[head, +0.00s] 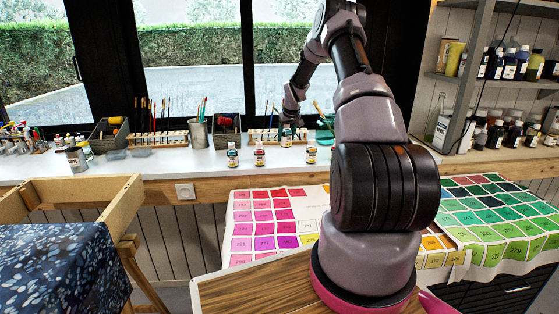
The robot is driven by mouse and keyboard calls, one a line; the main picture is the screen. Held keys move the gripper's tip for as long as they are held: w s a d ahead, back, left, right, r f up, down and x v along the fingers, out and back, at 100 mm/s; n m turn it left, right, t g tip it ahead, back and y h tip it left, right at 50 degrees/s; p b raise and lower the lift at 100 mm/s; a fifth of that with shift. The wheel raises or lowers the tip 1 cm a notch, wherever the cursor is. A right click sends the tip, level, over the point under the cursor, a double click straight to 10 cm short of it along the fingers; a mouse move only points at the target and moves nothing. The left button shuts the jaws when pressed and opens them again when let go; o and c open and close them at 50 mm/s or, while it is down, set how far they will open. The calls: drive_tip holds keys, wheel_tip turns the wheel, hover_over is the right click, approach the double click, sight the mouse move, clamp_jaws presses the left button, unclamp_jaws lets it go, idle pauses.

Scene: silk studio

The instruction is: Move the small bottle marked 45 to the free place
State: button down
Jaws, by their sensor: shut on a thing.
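My gripper (288,128) is at the end of my arm over the white worktop (200,168), shut on a small bottle (287,141) with a dark cap and pale label. The held bottle is a little behind the front row; I cannot tell whether it touches the worktop. The front row has a green-banded bottle (233,156), a red-banded bottle (259,155) and an orange-banded bottle (311,154), all upright. A gap lies between the red and orange ones, in front of the held bottle. The numbers on the labels are too small to read.
A larger jar (76,159) stands at the left. My arm hides the worktop right of the bottles. The worktop's front edge is close to the row.

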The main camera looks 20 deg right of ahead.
sight(286, 145)
wheel_tip(286, 145, down, 4)
drive_tip(key=shift+a+f, duration=0.1)
drive_tip(key=shift+f, duration=2.05)
drive_tip(key=shift+c, duration=0.6)
unclamp_jaws()
drive_tip(key=shift+f, duration=0.15)
